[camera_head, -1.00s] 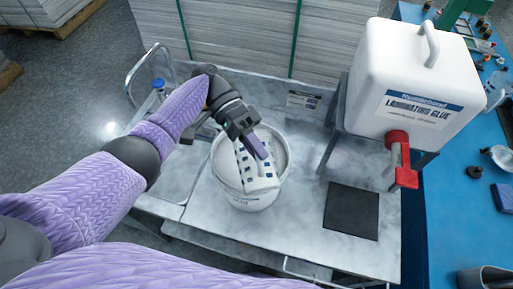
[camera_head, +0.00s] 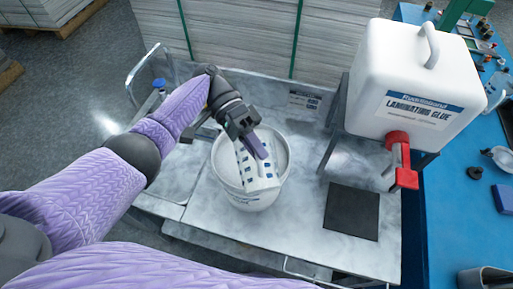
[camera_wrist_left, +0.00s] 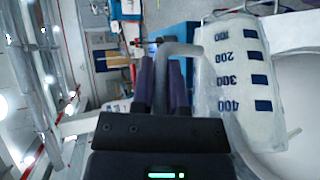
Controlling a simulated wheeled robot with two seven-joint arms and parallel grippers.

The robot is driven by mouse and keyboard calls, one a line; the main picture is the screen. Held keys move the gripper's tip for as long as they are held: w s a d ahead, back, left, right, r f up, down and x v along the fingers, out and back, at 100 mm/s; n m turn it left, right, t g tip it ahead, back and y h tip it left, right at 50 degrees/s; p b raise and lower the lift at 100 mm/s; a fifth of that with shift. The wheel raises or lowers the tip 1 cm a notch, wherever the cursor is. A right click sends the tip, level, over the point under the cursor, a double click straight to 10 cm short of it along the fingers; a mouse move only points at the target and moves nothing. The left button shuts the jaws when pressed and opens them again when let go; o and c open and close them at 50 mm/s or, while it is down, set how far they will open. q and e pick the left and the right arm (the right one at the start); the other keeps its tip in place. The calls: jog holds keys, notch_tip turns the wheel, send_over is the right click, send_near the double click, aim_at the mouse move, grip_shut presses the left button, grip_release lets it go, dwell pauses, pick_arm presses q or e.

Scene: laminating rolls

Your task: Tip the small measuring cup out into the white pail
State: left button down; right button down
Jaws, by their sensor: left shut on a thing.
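My left gripper (camera_head: 257,145) is over the white pail (camera_head: 247,201), shut on the handle of the small measuring cup (camera_head: 243,162). The cup is whitish with dark blue marks and is tilted over the pail's open top. In the left wrist view, the cup (camera_wrist_left: 240,80) lies to the right of the gripper fingers (camera_wrist_left: 160,84), with marks from 100 to 400. Its grey handle runs between the fingers. Whether anything is in the cup or flowing out cannot be seen. The pail stands upright on the grey marbled cart top. My right gripper is out of view.
A white laminating glue tank (camera_head: 405,85) with a red tap (camera_head: 402,160) stands right of the pail on a metal stand. A dark square pad (camera_head: 351,211) lies below it. A blue bench (camera_head: 460,220) is at far right. Stacked sheets (camera_head: 240,35) stand behind the cart.

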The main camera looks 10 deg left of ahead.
pick_arm(q)
jog(key=shift+w+a+r+g+b, duration=0.15)
jog(key=shift+w+a+g+b, duration=0.15)
jog(key=shift+g+b, duration=0.1)
jog(key=shift+w+a+r+h+b, duration=0.1)
jog(key=shift+w+r+h+b, duration=0.15)
jog(key=shift+b, duration=0.45)
jog(key=shift+w+a+r, duration=0.1)
jog(key=shift+r, duration=0.1)
jog(key=shift+b, duration=0.3)
